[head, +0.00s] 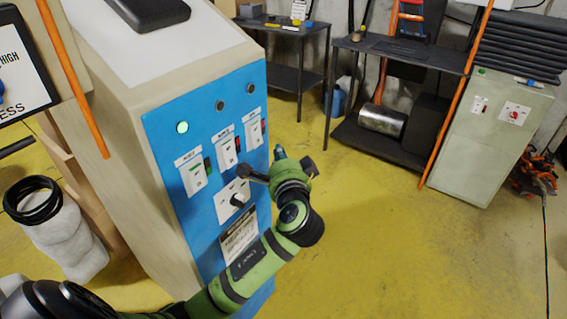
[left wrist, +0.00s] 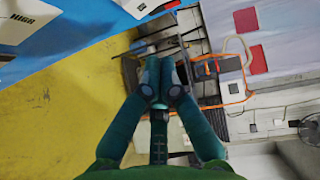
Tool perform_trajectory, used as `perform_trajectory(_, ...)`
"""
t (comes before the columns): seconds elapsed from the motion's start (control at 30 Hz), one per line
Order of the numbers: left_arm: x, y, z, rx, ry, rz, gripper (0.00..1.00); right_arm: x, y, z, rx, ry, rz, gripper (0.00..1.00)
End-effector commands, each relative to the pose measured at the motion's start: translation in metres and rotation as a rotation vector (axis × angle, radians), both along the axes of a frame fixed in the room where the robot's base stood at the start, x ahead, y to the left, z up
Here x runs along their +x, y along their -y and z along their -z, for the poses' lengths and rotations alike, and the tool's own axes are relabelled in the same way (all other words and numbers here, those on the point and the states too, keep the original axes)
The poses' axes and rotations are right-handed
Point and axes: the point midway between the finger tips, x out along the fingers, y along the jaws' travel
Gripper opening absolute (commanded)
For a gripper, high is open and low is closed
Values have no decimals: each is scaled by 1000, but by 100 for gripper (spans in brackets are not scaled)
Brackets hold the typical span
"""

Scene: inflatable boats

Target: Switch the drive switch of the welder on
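The welder is a large beige cabinet (head: 118,130) with a blue front panel (head: 172,125). The panel carries three white switch plates: left (head: 192,172), middle (head: 226,146) and right (head: 253,129). Their labels are too small to read, so I cannot tell which is the drive switch. A round lamp (head: 182,127) above the left plate glows green; two lamps beside it are dark. My left gripper (head: 279,153) is just right of the panel, apart from the switches. In the left wrist view its fingertips (left wrist: 160,72) are together with nothing visible between them. My right gripper is out of view.
A black rotary knob (head: 238,200) sits below the switches, close to my left wrist. Dark workbenches (head: 400,52) and a grey-green cabinet (head: 480,140) stand at the back. Yellow floor (head: 380,250) is clear to the right. A white bag (head: 65,235) stands at left.

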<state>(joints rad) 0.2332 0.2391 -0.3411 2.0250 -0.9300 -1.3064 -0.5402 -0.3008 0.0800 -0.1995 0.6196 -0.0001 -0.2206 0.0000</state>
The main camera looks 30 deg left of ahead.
Motion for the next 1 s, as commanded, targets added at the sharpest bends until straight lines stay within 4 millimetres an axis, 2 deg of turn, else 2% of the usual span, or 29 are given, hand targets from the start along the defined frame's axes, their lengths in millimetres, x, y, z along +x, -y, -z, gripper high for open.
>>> perform_trajectory(0.07, 12, -11, -1, 2, -1, -2, 0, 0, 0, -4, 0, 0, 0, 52)
perform_trajectory(0.2, 12, -33, 3, 2, -2, -1, 0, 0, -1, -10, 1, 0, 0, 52)
perform_trajectory(0.33, 13, -44, 5, 0, -2, -1, 0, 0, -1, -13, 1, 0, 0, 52)
perform_trajectory(0.77, 14, -48, 7, 0, -1, 2, 0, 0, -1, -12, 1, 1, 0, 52)
perform_trajectory(0.93, 14, -59, 20, 110, 5, -1, 0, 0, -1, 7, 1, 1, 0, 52)
perform_trajectory(1.0, 15, -58, 11, 110, 10, 1, 0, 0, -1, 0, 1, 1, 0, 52)
